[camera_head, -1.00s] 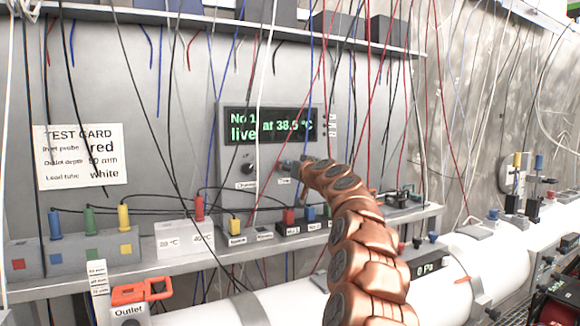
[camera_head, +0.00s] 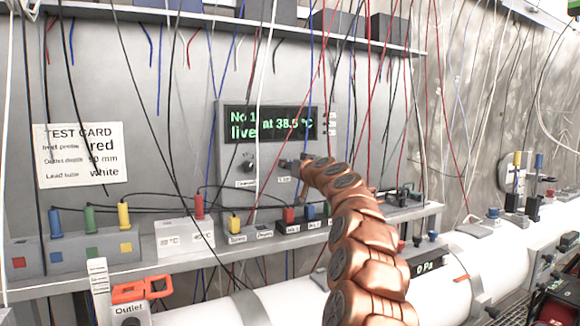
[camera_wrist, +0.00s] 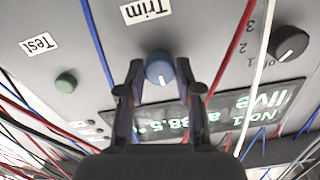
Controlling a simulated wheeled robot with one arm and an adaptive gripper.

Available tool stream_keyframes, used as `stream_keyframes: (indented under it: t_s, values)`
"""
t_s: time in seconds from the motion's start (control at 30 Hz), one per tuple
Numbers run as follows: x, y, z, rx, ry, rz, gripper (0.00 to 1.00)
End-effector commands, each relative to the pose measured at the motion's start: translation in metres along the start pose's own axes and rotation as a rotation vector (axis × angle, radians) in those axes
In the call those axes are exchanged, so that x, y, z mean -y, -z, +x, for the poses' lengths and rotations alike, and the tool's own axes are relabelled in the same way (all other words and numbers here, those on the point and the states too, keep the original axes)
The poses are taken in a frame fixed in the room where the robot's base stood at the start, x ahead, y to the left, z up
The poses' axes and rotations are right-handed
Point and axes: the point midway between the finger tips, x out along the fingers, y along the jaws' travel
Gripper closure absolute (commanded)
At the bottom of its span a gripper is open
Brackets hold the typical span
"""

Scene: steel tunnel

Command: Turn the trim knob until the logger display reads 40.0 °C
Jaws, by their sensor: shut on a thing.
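The logger display (camera_head: 270,124) is lit on the grey panel and reads "No 1 at 38.5 °C" and "live", partly crossed by hanging wires. It shows upside down in the wrist view (camera_wrist: 262,105). The blue trim knob (camera_wrist: 160,70) with a white pointer line sits by the "Trim" label (camera_wrist: 145,11). My gripper (camera_wrist: 160,82) has its two dark fingers on either side of the knob, shut on it. In the head view my copper arm reaches the panel below the display, and my gripper (camera_head: 296,164) is small there.
A black channel knob (camera_wrist: 289,43) and a green test button (camera_wrist: 66,83) flank the trim knob. Red, blue, white and black wires hang in front of the panel. A shelf with colored plugs (camera_head: 199,206) runs below, above a white pipe (camera_head: 280,301).

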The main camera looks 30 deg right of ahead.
Motion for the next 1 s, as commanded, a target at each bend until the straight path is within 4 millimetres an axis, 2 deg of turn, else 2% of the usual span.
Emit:
stream_keyframes:
  t_s: [0.37, 1.0]
  values:
    - [-0.0003, 0.0012, -0.0003, -0.001, -0.001, 0.158, 1.0]
    - [0.0006, 0.0036, -0.0005, -0.001, 0.001, 0.752, 1.0]
